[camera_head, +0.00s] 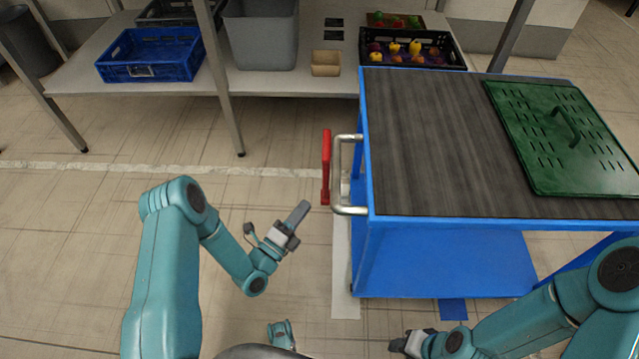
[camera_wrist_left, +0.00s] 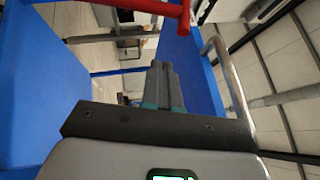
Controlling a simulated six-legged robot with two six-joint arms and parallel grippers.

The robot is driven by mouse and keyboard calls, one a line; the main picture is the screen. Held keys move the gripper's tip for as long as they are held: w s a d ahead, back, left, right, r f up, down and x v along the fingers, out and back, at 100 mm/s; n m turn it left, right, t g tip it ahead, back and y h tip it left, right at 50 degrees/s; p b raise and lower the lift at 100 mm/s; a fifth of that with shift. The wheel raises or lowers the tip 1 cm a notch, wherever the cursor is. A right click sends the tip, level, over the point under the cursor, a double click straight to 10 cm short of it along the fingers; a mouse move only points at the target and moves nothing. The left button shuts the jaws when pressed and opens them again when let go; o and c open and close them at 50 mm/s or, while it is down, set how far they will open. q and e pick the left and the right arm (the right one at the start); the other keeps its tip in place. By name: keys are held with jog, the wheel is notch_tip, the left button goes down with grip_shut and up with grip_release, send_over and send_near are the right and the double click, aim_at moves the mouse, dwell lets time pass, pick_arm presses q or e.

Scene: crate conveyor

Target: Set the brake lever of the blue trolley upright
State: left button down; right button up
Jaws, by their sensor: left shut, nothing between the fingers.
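The blue trolley (camera_head: 440,262) stands at the right with a dark grey top. A silver handle (camera_head: 337,180) sticks out from its left side. The red brake lever (camera_head: 326,165) is beside the handle; I cannot tell for certain whether it is upright. My left gripper (camera_head: 303,208) is shut and empty, a little left of and nearer than the lever, apart from it. In the left wrist view the shut fingers (camera_wrist_left: 163,72) point toward the trolley, with the red lever (camera_wrist_left: 140,7) along the top edge. My right gripper (camera_head: 398,345) is low at the bottom edge, its jaws unclear.
A green perforated lid (camera_head: 568,135) lies on the trolley top. A shelf (camera_head: 290,84) behind holds a blue crate (camera_head: 150,72), a grey bin (camera_head: 262,35), a small tan box (camera_head: 326,70) and a black produce crate (camera_head: 455,50). Floor left of the trolley is clear.

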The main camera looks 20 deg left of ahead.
pick_arm(q)
jog(key=a+b+x, duration=0.2)
jog(key=b+x, duration=0.1)
jog(key=x, duration=0.9)
jog(key=shift+w+a+r, duration=0.2)
jog(key=shift+w+r, duration=0.3)
jog(key=shift+w, duration=0.2)
pick_arm(e)
jog(key=f, duration=0.3)
jog(key=shift+w+d, duration=0.25)
jog(key=shift+d, duration=0.05)
